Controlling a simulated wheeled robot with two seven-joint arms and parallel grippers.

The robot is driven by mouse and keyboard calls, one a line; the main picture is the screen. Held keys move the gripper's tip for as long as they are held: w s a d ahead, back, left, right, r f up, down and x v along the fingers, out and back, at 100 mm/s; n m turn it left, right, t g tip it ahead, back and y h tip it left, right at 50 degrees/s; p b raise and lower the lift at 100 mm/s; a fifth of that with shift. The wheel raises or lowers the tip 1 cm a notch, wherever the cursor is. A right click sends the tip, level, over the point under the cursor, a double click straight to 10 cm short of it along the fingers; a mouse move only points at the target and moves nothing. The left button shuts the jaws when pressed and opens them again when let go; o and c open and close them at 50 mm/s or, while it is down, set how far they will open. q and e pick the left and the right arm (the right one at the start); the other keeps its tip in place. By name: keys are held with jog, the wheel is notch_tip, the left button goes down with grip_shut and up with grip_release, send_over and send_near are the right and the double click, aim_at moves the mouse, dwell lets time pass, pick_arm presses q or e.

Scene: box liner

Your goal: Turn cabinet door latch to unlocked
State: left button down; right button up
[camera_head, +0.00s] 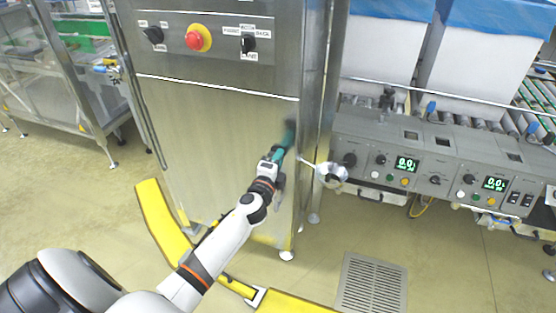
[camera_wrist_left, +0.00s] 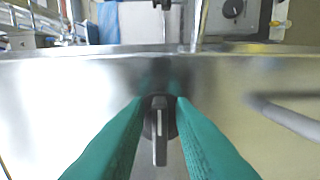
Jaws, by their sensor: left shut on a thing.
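The cabinet door latch (camera_wrist_left: 160,127) is a dark round base with a grey handle on the metal cabinet door. In the left wrist view the handle points straight down in the picture. My left gripper (camera_wrist_left: 158,103) has teal fingers on both sides of the latch, shut on it. In the head view my left gripper (camera_head: 284,142) touches the right part of the cabinet front (camera_head: 215,140) and hides the latch. My right gripper is in neither view.
A panel with a red button (camera_head: 194,40) and black switches sits above on the cabinet. A control console (camera_head: 440,155) with displays stands at the right. A yellow floor rail (camera_head: 160,222) runs around the cabinet base. A floor grate (camera_head: 372,284) lies at the lower right.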

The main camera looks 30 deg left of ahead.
pick_arm(q)
jog(key=c, duration=1.5)
grip_release()
jog(key=v, duration=1.2)
